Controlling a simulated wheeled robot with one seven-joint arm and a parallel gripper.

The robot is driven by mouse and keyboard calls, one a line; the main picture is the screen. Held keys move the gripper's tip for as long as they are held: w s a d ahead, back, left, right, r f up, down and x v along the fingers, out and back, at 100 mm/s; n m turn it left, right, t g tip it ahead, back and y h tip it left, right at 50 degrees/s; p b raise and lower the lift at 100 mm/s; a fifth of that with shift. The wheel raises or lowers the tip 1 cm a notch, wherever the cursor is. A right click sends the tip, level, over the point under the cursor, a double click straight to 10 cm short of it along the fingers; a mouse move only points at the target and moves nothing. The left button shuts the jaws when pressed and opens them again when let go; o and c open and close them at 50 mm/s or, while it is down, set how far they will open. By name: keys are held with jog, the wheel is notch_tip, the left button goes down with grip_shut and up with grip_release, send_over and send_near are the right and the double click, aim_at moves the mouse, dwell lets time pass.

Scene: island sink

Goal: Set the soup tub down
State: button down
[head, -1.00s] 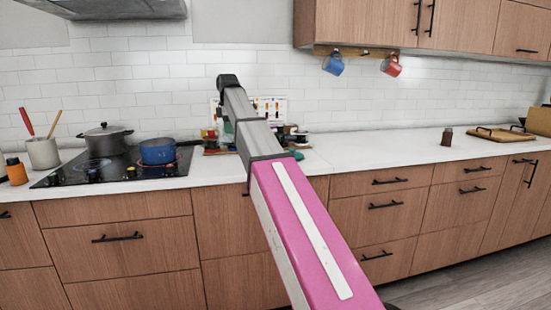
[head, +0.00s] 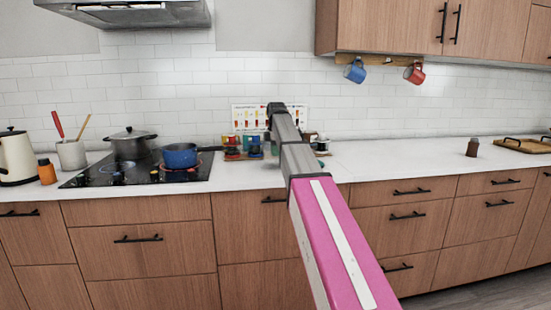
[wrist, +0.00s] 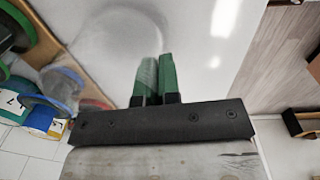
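My gripper (wrist: 159,80) has two green fingers that stand almost side by side in the wrist view, with only a sliver between them. I see nothing held between them. They point over a pale, glossy surface (wrist: 205,60) with soft grey shadows. In the head view my arm reaches to the back of the counter, and its dark end hides the fingers and what lies below. I cannot make out a soup tub for certain in either view.
A blue pot (head: 181,156) and a grey lidded pot (head: 130,143) stand on the black hob (head: 110,178). Small colourful items (head: 232,147) crowd the wall left of my arm. A brown jar (head: 472,147) stands right. The white counter (head: 400,157) between is clear.

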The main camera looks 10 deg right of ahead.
jog(key=shift+f, duration=1.35)
jog(key=c, duration=1.3)
grip_release()
jog(key=shift+f, duration=0.15)
jog(key=r, duration=1.2)
jog(key=shift+s+r, duration=0.15)
jog(key=shift+s, duration=0.15)
